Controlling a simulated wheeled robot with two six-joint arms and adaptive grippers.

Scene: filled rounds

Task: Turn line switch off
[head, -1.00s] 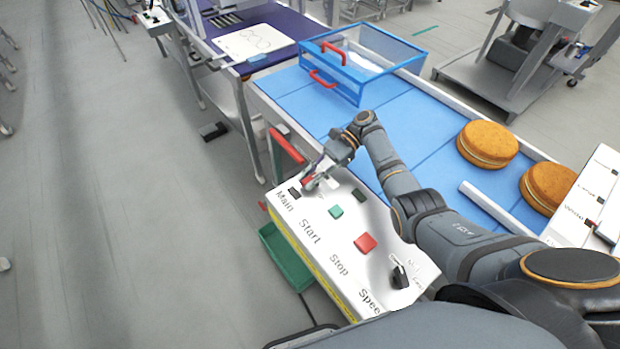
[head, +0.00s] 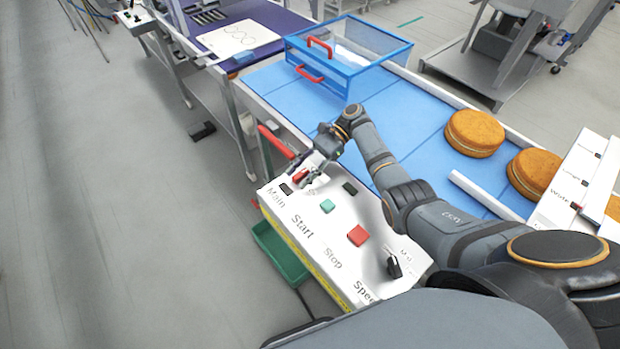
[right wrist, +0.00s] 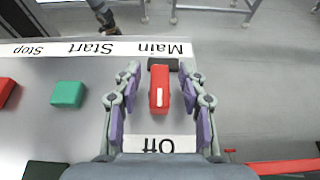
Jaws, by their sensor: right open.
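The main switch is a red handle (right wrist: 159,88) with a white stripe, on a dark base. It lies between the word Main and a white label reading Off in the right wrist view. In the head view the red handle (head: 300,176) shows at the far left corner of the white control panel (head: 318,232). My right gripper (right wrist: 155,90) is open, with one finger on each side of the handle. A gap shows on both sides. In the head view the right gripper (head: 306,174) is over that corner and partly covers it. My left gripper is not in view.
The panel also carries a green button (head: 327,206), a red button (head: 357,236) and a black knob (head: 394,267). Behind it runs a blue conveyor (head: 405,125) with a blue-framed box (head: 350,62) and round cakes (head: 474,133). A green bin (head: 279,254) is below the panel.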

